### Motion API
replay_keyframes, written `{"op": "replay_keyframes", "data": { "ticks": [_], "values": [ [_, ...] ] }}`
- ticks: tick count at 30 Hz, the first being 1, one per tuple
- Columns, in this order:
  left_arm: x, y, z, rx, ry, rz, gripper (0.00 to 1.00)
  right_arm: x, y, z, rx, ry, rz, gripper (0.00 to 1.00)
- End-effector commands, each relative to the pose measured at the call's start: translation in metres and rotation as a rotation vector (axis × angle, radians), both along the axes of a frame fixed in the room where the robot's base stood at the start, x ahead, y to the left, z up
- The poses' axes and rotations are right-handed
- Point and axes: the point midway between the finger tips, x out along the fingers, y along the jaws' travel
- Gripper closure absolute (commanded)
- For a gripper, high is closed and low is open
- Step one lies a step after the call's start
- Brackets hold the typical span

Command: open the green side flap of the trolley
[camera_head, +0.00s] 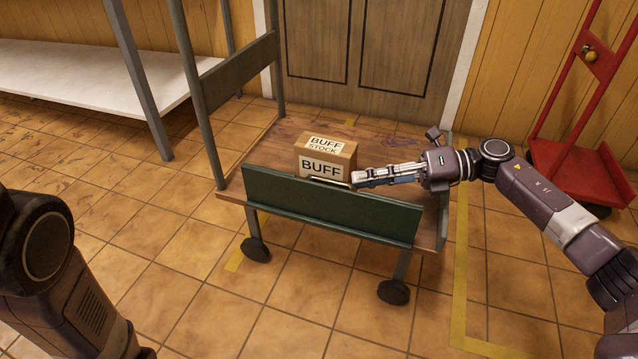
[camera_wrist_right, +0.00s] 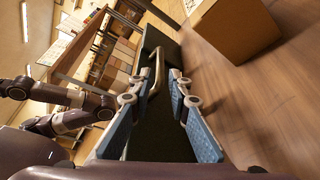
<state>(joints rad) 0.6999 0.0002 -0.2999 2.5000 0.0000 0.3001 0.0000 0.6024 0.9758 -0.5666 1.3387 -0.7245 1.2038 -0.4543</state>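The trolley has a wooden deck (camera_head: 285,135) and a dark green side flap (camera_head: 330,205) standing upright along its near side. A pale metal bar handle (camera_head: 328,181) shows at the flap's top edge. In the right wrist view the handle (camera_wrist_right: 157,72) lies just ahead of the fingertips. My right gripper (camera_head: 356,179) reaches in from the right above the flap's top edge, beside the handle. In the right wrist view its blue-padded fingers (camera_wrist_right: 157,90) are apart, with the dark green flap (camera_wrist_right: 160,132) between or below them; contact cannot be told. My left gripper is out of view.
A cardboard box marked BUFF (camera_head: 327,157) stands on the deck just behind the flap, close to my right gripper. A red hand truck (camera_head: 585,170) stands at the right. A white shelf (camera_head: 80,80) is at the back left. Tiled floor before the trolley is clear.

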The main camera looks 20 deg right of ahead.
Motion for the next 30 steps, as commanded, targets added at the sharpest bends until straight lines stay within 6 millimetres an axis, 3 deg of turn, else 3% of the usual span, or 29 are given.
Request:
{"op": "replay_keyframes", "data": {
  "ticks": [9, 13, 23, 28, 30],
  "values": [
    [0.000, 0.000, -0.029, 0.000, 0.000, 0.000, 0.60, 0.013, 0.049, -0.014, 0.003, -0.002, 0.004, 0.83],
    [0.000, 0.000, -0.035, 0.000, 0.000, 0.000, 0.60, 0.017, 0.061, -0.015, 0.003, -0.001, 0.002, 0.83],
    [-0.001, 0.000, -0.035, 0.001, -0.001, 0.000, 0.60, 0.018, 0.066, -0.014, 0.003, -0.001, 0.001, 0.83],
    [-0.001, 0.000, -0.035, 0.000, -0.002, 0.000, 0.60, 0.018, 0.066, -0.014, 0.003, -0.001, 0.001, 0.99],
    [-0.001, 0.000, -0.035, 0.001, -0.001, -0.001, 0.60, 0.018, 0.066, -0.014, 0.003, -0.001, 0.001, 1.00]
  ]
}}
